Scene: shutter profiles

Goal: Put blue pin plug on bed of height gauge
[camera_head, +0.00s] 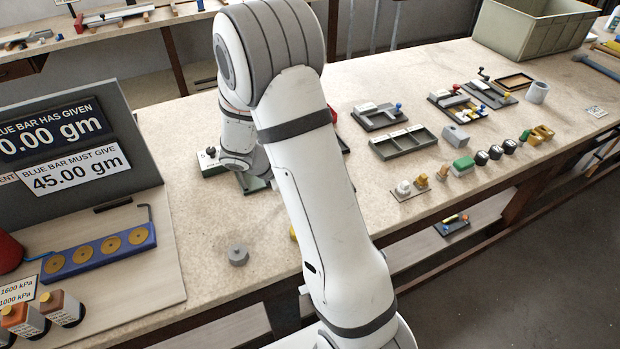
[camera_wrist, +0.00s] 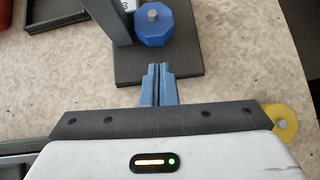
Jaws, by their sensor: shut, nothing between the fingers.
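The blue pin plug (camera_wrist: 153,24), octagonal with a grey pin on top, rests on the dark bed (camera_wrist: 185,62) of the height gauge in the wrist view. It sits beside the gauge's grey column (camera_wrist: 106,18). My gripper (camera_wrist: 158,70) has its blue fingers together with nothing between them. Its tips are over the near part of the bed, apart from the plug. In the head view my arm hides the gripper and the blue plug.
A yellow plug (camera_wrist: 284,121) lies right of my gripper. A dark tray (camera_wrist: 52,14) is at the top left in the wrist view. A sign panel (camera_head: 140,140) stands at left; several fixtures stand at right.

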